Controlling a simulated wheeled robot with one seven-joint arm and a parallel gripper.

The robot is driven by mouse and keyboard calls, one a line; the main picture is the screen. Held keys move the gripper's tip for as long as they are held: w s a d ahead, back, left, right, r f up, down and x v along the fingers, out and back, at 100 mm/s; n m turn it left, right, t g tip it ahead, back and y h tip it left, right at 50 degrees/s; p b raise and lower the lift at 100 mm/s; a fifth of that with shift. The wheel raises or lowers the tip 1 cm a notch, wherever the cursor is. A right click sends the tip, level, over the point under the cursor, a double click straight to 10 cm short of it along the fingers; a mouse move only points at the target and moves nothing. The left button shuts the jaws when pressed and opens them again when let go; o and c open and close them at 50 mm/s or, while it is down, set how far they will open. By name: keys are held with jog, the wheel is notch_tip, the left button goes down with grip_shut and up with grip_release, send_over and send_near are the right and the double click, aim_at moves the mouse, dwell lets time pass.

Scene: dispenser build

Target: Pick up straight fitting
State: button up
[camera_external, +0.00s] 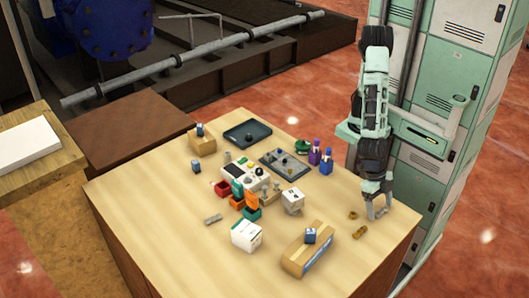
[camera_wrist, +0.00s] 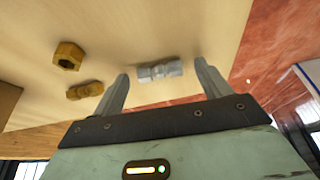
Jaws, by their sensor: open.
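A short straight fitting, silver-grey with a thicker middle, lies on the table in the wrist view (camera_wrist: 160,71). It appears framed between the fingertips of my gripper (camera_wrist: 161,74), with wood visible around it. My gripper is open, pointing down low over the table's right side in the external view (camera_external: 378,211). I cannot make out the silver fitting there; the gripper seems to hide it. A brass hexagonal fitting (camera_wrist: 67,56) and a longer brass fitting (camera_wrist: 85,91) lie left of the gripper in the wrist view.
A cardboard box (camera_external: 295,262) with a blue item on it stands at the table's front. A white box (camera_external: 246,236), coloured bins (camera_external: 240,200) and dark trays (camera_external: 248,134) fill the middle and back. Purple and blue bottles (camera_external: 326,163) stand left of my arm.

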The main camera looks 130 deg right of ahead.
jog(key=shift+f, duration=0.1)
jog(key=c, duration=1.1)
